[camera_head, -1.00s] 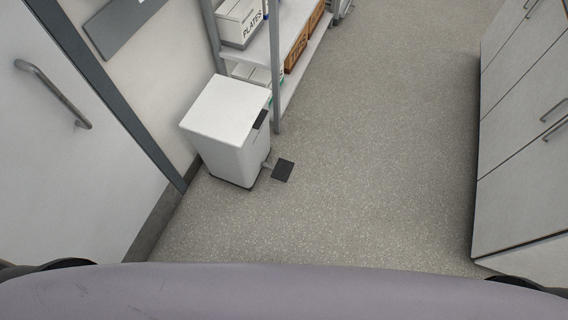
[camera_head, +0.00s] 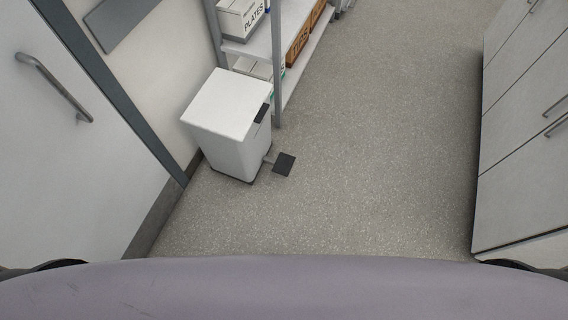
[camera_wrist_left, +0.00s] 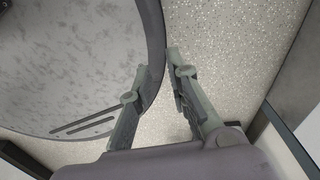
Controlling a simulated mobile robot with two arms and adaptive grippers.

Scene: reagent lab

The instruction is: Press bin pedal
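The white bin (camera_head: 228,104) stands upright on the floor, left of centre in the head view, with its lid closed. Its dark, flat pedal (camera_head: 284,164) sticks out at the right of its foot, on a short arm just above the floor. Nothing touches the pedal. My left gripper (camera_wrist_left: 156,65) shows only in the left wrist view; its two fingers are apart and nothing is between them. Speckled floor shows beyond them. Neither bin nor pedal is in that view. My right gripper is in no view.
A door with a handle (camera_head: 54,87) is at the left. A shelf rack (camera_head: 277,65) with boxes stands right behind the bin. Light cabinets (camera_head: 525,150) line the right side. The speckled floor (camera_head: 380,150) between pedal and cabinets is clear.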

